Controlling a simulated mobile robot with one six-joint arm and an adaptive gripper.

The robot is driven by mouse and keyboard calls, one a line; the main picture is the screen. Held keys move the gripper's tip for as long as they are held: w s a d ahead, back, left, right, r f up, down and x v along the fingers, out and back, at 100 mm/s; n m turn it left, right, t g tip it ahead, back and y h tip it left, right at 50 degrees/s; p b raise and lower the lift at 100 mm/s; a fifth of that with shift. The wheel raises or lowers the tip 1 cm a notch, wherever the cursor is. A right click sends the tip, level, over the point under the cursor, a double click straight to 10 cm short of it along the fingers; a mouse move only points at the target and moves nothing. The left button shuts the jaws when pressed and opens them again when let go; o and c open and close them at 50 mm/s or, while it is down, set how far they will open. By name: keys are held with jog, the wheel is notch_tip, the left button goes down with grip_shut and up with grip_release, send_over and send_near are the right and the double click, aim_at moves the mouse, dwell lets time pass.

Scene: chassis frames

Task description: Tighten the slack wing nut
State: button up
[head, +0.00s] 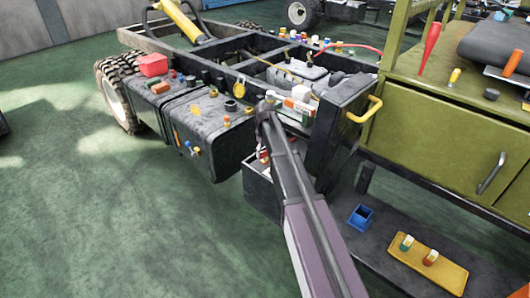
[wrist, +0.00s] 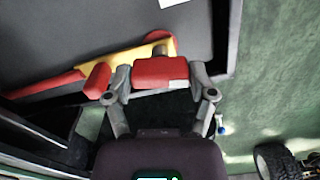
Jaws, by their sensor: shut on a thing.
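In the wrist view my gripper (wrist: 160,82) has its two grey fingers on either side of a red block (wrist: 162,71), shut on it. The red block lies over a yellow bar (wrist: 130,58) on a dark grey surface. A smaller red piece (wrist: 96,78) is beside the left finger. I cannot tell for certain whether the held red block is the wing nut. No wing shape shows clearly.
Dark tanks (head: 205,125) with several caps and fittings line the frame's near side. The green floor (head: 90,220) at left is clear.

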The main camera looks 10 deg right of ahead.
jog(key=m, duration=1.3)
dwell(0.5)
jog(key=o, duration=1.1)
jog(key=shift+c, duration=0.2)
jog(key=shift+n, duration=0.4)
